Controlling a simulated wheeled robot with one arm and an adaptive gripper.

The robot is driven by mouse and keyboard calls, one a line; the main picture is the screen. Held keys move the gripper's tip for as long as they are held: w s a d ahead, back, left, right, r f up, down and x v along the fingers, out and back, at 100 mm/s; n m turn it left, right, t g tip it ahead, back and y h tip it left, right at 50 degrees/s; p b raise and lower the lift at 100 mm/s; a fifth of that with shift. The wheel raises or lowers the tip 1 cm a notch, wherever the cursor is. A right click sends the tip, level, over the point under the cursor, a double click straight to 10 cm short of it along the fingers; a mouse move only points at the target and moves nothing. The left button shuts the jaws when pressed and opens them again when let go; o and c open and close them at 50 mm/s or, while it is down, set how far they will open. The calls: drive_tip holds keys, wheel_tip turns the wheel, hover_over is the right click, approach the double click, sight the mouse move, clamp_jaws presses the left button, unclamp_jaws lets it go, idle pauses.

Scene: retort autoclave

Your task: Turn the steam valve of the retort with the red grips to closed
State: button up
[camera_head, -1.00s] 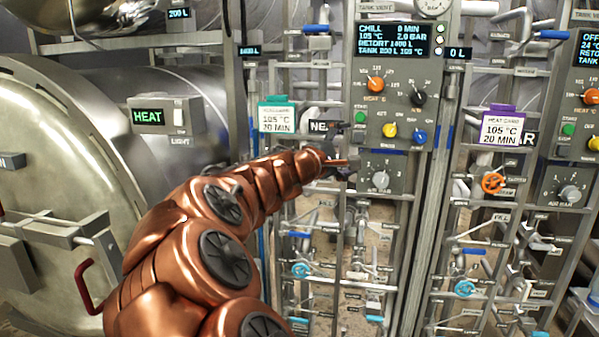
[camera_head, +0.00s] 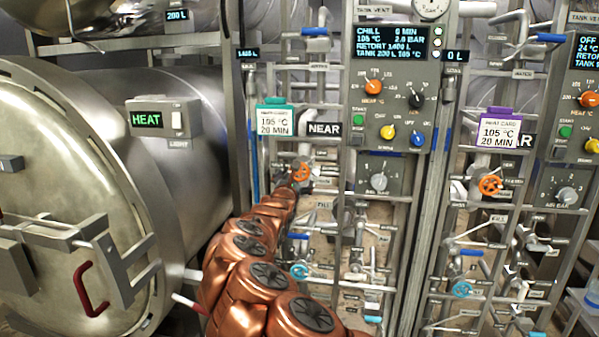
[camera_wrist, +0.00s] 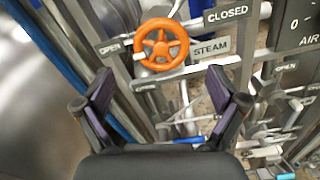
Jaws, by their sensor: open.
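The orange steam valve wheel (camera_head: 301,173) is on the pipework below the teal-topped heat card. In the wrist view the wheel (camera_wrist: 161,44) is ahead of my gripper (camera_wrist: 163,90), beside a STEAM label (camera_wrist: 211,48). A CLOSED label (camera_wrist: 228,14) is at its upper right, and OPEN labels are at its left and below. My gripper is open, with nothing between its fingers, and appears apart from the wheel. In the head view my arm mostly hides the gripper. The retort (camera_head: 50,200) at the left has a red grip (camera_head: 84,290) on its door.
A control panel (camera_head: 388,100) reading CHILL and an air knob (camera_head: 379,181) are right of the valve. A second orange wheel (camera_head: 490,186) is farther right. Blue wheels (camera_head: 299,271) are lower down. Pipes and posts crowd the valve.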

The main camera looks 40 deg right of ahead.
sight(298, 174)
drive_tip(key=shift+w+d+r+p, duration=0.1)
drive_tip(key=shift+w+d+p, duration=0.2)
drive_tip(key=shift+d+p, duration=0.25)
drive_tip(key=shift+w+d, duration=0.2)
drive_tip(key=shift+d, duration=0.05)
drive_tip(key=shift+w+d+p, duration=0.3)
drive_tip(key=shift+w+d, duration=0.05)
drive_tip(key=shift+d, duration=0.05)
drive_tip(key=shift+p+x, duration=0.7)
drive_tip(key=shift+x, duration=0.65)
drive_tip(key=shift+w+d, duration=0.15)
drive_tip(key=shift+d, duration=0.3)
